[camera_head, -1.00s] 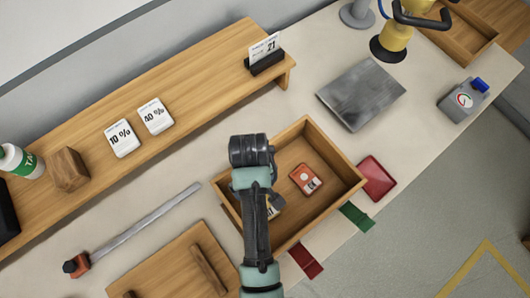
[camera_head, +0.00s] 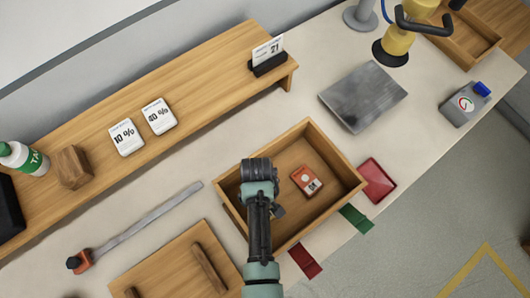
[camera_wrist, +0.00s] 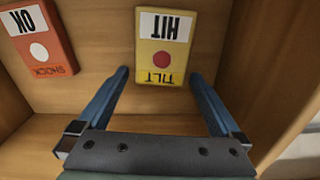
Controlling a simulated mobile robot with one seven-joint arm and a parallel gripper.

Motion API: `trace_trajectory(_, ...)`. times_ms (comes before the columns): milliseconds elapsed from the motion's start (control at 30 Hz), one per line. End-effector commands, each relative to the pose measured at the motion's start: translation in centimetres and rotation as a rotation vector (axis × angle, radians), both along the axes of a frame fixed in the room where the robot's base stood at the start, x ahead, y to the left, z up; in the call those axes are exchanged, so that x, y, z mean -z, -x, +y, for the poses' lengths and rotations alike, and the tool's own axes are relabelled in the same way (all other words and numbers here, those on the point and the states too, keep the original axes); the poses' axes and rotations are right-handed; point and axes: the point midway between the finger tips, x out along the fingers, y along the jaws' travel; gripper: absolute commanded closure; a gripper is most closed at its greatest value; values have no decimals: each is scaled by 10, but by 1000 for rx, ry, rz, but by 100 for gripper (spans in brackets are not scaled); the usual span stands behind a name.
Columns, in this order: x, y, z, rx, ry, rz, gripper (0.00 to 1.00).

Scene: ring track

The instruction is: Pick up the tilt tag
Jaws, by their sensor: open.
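The tilt tag (camera_wrist: 163,50) is a yellow block with a white "HIT" label, a red dot and the word TILT. It lies on the floor of the wooden tray (camera_head: 343,163). In the wrist view my gripper (camera_wrist: 160,77) is open, its two blue fingers apart, with the tag's near end just beyond and between the fingertips. I cannot tell whether they touch it. In the head view my gripper (camera_head: 277,211) reaches down into the tray, and my arm hides most or all of the tilt tag.
An orange-red shock tag (camera_head: 306,180) with an "OK" label lies in the same tray; it also shows in the wrist view (camera_wrist: 39,40). The tray walls stand close around my gripper. A red dish (camera_head: 377,180) and a grey plate (camera_head: 362,96) are outside the tray.

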Motion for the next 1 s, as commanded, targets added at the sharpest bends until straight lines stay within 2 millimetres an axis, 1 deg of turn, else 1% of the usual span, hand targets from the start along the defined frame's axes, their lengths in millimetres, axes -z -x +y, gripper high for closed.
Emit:
trace_trajectory(67, 0, 0, 0, 0, 0, 0, 0)
trace_trajectory(100, 0, 0, 0, 0, 0, 0, 2)
trace_trajectory(167, 0, 0, 0, 0, 0, 0, 13)
trace_trajectory(200, 0, 0, 0, 0, 0, 0, 20)
trace_trajectory(267, 0, 0, 0, 0, 0, 0, 31)
trace_trajectory(300, 0, 0, 0, 0, 0, 0, 38)
trace_trajectory(533, 0, 0, 0, 0, 0, 0, 79)
trace_trajectory(833, -3, 0, 0, 1, 0, -1, 79)
trace_trajectory(1000, -15, -1, 0, 1, 0, -4, 79)
